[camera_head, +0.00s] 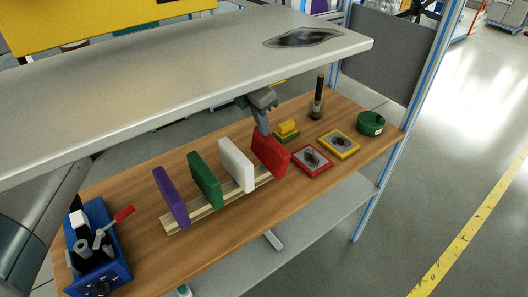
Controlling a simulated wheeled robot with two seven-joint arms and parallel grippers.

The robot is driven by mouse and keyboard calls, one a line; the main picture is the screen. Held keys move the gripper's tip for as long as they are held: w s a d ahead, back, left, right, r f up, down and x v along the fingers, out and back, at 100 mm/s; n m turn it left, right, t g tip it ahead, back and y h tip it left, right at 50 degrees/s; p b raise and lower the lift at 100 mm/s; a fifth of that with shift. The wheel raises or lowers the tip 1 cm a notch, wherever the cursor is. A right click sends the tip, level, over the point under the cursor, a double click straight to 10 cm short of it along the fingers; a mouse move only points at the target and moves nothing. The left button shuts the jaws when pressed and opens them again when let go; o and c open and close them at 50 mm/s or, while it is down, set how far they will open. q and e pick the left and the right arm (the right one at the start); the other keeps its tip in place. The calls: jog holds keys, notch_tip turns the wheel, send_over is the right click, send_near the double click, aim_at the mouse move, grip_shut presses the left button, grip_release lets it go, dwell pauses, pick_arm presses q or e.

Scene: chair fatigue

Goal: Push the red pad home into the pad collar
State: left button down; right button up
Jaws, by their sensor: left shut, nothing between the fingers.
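A red pad (270,154) stands at the right end of a row of upright pads on a pale slatted wooden rack (212,207). It leans slightly. I cannot make out a separate pad collar; the foot of the red pad and what lies behind it are hidden. My left gripper (263,124), dark grey, comes down from under the grey upper shelf. It is shut and empty, with its tip at the top edge of the red pad; I cannot tell if they touch. My right gripper is not in view.
White (236,164), green (205,180) and purple (170,196) pads stand left of the red one. A blue fixture (92,250) with a red-handled lever is far left. Red-framed (312,161) and yellow-framed (339,144) tiles lie right. The grey upper shelf (180,78) overhangs the bench.

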pick_arm(q)
jog(key=shift+s+d+f, duration=0.15)
jog(key=shift+s+f, duration=0.25)
jog(key=shift+f, duration=0.35)
jog(key=shift+r, duration=0.1)
jog(key=shift+w+d+r, duration=0.1)
jog(key=shift+w+r, duration=0.1)
jog(key=shift+r, duration=0.35)
jog(key=shift+w+r, duration=0.2)
jog(key=shift+r, duration=0.35)
jog(key=shift+r+p, duration=0.3)
jog(key=shift+r, duration=0.65)
jog(key=c, duration=2)
grip_release()
jog(key=shift+c, duration=0.2)
